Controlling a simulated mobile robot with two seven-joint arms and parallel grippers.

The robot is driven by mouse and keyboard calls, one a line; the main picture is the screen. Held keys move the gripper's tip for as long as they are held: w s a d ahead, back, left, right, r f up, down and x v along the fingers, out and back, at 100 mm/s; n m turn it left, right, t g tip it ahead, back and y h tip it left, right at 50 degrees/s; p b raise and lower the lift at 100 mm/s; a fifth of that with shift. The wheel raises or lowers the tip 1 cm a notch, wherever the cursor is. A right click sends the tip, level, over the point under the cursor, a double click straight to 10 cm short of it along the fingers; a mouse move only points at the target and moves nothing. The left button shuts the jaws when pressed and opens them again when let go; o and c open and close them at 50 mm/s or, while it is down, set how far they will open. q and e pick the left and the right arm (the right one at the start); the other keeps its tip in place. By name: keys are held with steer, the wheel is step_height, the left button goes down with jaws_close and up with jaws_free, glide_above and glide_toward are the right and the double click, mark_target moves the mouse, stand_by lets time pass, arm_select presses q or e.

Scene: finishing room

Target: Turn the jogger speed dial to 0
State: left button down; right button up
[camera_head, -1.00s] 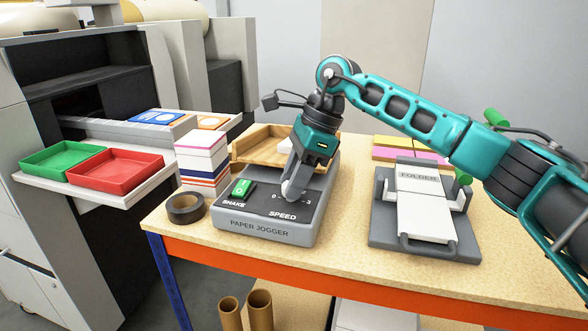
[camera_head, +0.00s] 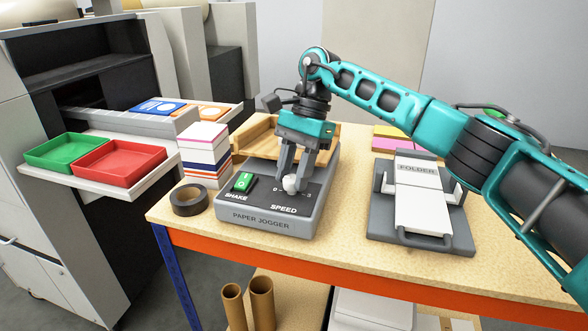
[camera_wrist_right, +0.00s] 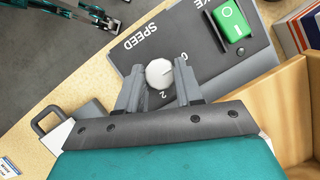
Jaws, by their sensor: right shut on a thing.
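The paper jogger (camera_head: 262,219) is a grey box with a dark top on the table. Its round white speed dial (camera_head: 290,184) stands above the word SPEED, with a 0 to its left and a 3 to its right. The dial (camera_wrist_right: 160,73) also shows in the right wrist view, between the two fingers. A faint line on it seems to point toward the 0 side; I cannot read it exactly. My right gripper (camera_head: 292,180) points down from above and is shut on the dial. My left gripper is not in view.
A green SHAKE switch (camera_head: 243,182) sits beside the dial on the jogger. A wooden tray (camera_head: 250,136) is behind it. A tape roll (camera_head: 189,200) and a paper stack (camera_head: 204,152) stand left. The folder (camera_head: 424,205) stands right, with bare tabletop between.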

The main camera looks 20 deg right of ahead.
stand_by(0.4)
steer(key=o, duration=1)
steer(key=shift+p+v, duration=0.9)
steer(key=shift+v, duration=5.55)
steer(key=shift+a, duration=0.1)
